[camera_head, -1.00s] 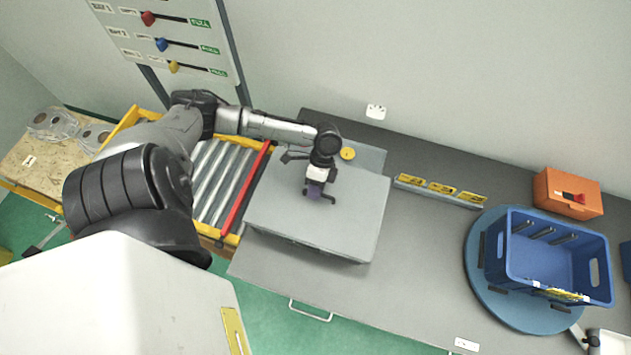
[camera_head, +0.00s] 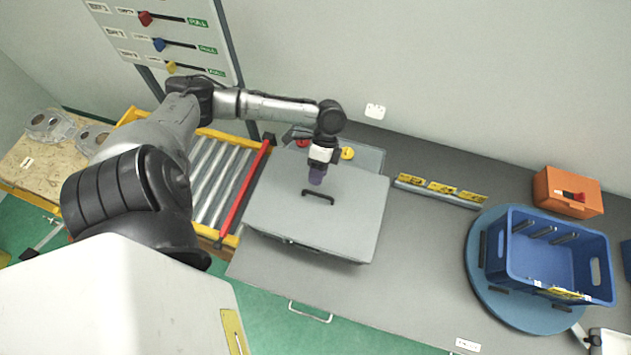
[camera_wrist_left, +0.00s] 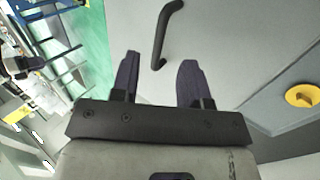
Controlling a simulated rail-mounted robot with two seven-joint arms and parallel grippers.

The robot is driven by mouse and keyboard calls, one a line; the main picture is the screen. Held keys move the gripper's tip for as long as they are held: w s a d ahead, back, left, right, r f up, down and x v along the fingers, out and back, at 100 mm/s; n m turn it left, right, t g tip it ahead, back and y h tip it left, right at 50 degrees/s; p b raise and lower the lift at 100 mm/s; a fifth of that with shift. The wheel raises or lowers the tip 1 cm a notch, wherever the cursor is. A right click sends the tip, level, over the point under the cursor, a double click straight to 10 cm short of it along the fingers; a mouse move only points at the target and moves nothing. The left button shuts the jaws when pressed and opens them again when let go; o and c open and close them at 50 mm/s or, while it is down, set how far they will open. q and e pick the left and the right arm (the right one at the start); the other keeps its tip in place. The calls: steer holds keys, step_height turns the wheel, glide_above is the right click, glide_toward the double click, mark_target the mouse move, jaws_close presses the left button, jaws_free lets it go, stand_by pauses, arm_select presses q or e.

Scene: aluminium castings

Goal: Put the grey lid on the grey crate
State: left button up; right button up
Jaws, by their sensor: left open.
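The grey lid (camera_head: 345,212) lies on top of the grey crate (camera_head: 318,249) on the bench and covers its opening. A dark bar handle (camera_head: 318,197) stands on the lid's middle. My left gripper (camera_head: 316,180) is open and empty, just behind and above the handle. In the left wrist view my two purple fingers (camera_wrist_left: 157,82) are spread apart, with the handle (camera_wrist_left: 165,32) beyond them and clear of them. Most of the crate's walls are hidden under the lid. My right gripper is not in view.
A grey panel with a yellow knob (camera_head: 347,153) lies behind the crate. A roller conveyor with a red bar (camera_head: 243,195) stands at its left. A blue crate (camera_head: 530,285) sits on a blue turntable (camera_head: 479,276) at the right, near an orange box (camera_head: 568,193).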

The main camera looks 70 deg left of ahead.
arm_select(q)
steer(key=v, duration=0.8)
steer(key=shift+b, duration=0.35)
